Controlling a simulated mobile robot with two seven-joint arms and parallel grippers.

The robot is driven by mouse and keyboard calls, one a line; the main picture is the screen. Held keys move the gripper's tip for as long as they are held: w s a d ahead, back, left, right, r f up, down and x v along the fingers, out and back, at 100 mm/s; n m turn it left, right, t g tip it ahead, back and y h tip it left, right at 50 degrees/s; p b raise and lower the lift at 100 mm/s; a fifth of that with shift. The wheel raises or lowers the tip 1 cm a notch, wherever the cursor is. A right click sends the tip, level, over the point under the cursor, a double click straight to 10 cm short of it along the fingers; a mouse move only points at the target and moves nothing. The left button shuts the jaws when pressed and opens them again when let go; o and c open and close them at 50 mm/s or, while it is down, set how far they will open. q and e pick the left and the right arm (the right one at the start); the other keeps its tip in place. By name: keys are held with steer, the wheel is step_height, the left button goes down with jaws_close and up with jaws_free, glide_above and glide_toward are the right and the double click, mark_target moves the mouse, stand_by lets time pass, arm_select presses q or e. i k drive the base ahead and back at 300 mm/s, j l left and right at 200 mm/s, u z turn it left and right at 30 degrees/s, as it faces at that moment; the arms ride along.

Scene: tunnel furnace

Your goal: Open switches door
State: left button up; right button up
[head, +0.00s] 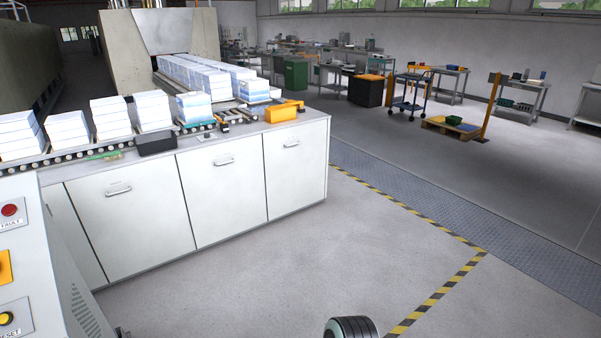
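A long white cabinet shows in the head view with three closed door panels in its front: the left door (132,212), the middle door (223,190) and the right door (296,168). Each has a small horizontal grey handle near its top: left handle (118,190), middle handle (224,161), right handle (291,143). I see no label marking any of them as the switches door. At the left edge a grey control panel (38,245) carries a red button (10,210) marked FAULT and a yellow button (6,318).
Stacks of white blocks (110,117) stand on a roller conveyor above the cabinet. A yellow box (281,114) and a dark grey box (156,142) sit on the cabinet top. The floor before the cabinet is clear, bounded by yellow-black tape (440,292). Workbenches stand far back.

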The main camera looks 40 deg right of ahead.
mark_target(294, 157)
steer(key=i+l+z, duration=0.3)
steer(key=i, duration=0.25)
steer(key=i+l+z, duration=0.3)
steer(key=i, duration=0.3)
steer(key=i+z, duration=0.3)
steer(key=i, duration=1.9)
